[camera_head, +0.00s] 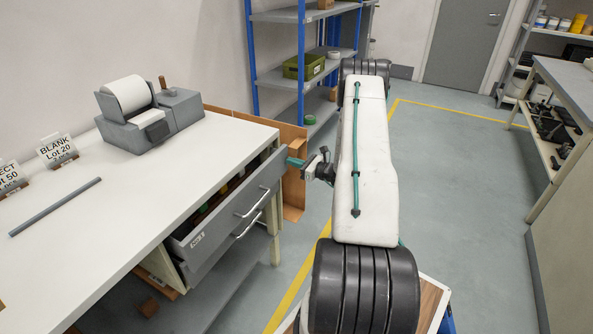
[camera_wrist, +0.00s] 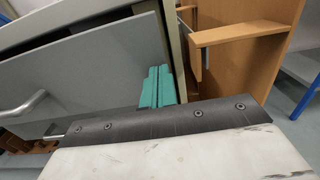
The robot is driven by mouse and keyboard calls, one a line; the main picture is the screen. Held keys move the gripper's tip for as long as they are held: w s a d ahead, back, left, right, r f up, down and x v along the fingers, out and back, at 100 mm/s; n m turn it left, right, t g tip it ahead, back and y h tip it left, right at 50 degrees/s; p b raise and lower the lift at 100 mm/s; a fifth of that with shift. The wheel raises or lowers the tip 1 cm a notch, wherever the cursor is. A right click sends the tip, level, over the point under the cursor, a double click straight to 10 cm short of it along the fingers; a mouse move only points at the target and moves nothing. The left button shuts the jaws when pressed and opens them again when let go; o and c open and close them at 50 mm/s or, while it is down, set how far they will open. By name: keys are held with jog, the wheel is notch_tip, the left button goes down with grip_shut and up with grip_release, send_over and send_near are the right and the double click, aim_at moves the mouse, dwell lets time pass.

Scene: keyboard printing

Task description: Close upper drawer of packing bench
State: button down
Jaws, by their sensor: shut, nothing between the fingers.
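The packing bench (camera_head: 190,180) has a white top and stands at the left of the head view. Its upper drawer (camera_head: 222,222) is pulled out, with a grey front, a bar handle (camera_head: 253,203) and several small items inside. In the wrist view the grey drawer front (camera_wrist: 85,75) fills the left, with its handle (camera_wrist: 25,104) at the left edge. My gripper (camera_head: 294,162) is at the far end of the drawer front. Its green fingers (camera_wrist: 157,87) are shut and empty, close to the front's right edge; I cannot tell whether they touch it.
A lower drawer handle (camera_head: 247,225) shows below the upper one. A brown wooden panel (camera_head: 293,190) stands just beyond the drawers, close to my gripper; it also shows in the wrist view (camera_wrist: 235,60). A blue-post shelf (camera_head: 300,60) is behind.

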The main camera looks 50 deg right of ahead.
aim_at(283, 159)
jog(key=w, duration=0.2)
jog(key=w+a, duration=0.1)
jog(key=w, duration=0.1)
jog(key=shift+w, duration=0.25)
jog(key=shift+w+r, duration=0.1)
jog(key=shift+w, duration=0.15)
jog(key=shift+w, duration=0.1)
jog(key=shift+s, duration=0.45)
jog(key=s+d, duration=0.3)
jog(key=s, duration=1)
jog(key=shift+s, duration=0.25)
